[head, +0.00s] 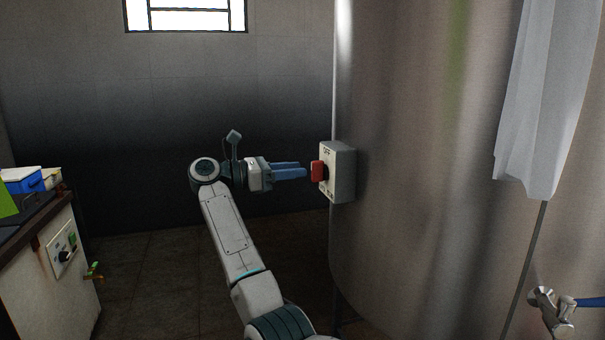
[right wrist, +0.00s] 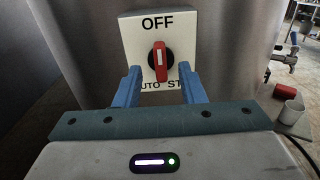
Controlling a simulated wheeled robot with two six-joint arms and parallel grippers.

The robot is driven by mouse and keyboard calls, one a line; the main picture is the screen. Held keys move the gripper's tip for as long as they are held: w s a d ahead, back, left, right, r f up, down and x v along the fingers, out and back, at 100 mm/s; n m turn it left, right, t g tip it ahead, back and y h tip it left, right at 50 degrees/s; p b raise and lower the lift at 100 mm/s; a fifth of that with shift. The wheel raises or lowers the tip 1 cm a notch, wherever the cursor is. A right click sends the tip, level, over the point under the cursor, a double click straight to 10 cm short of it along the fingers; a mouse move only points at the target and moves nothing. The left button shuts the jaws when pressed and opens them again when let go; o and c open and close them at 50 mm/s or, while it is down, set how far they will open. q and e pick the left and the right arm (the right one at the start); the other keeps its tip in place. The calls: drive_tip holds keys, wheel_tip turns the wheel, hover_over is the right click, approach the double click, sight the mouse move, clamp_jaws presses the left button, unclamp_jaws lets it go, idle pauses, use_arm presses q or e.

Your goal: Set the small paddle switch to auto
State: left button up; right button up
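The paddle switch is a red upright paddle (right wrist: 162,62) on a round black base, on the face of a pale box (head: 343,172) fixed to the steel tank. In the right wrist view the box face reads OFF at the top; below, partly hidden lettering looks like AUTO at left and ST at right. The paddle stands vertical, in line with OFF. It also shows side-on in the head view (head: 317,171). My right gripper (head: 304,171) is open, its blue fingers level with the paddle and just short of it. In the wrist view the fingers (right wrist: 160,85) flank the paddle. My left gripper is out of view.
The large steel tank (head: 430,150) fills the right side, with a white cloth (head: 545,100) hanging there and a metal valve (head: 550,310) at lower right. A cabinet (head: 45,280) with a black knob panel (head: 63,250) stands at left. The floor between is clear.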

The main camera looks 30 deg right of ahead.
sight(312, 168)
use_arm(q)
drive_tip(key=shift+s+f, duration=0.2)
use_arm(e)
drive_tip(key=shift+x, duration=2.25)
drive_tip(key=shift+c, duration=0.5)
clamp_jaws()
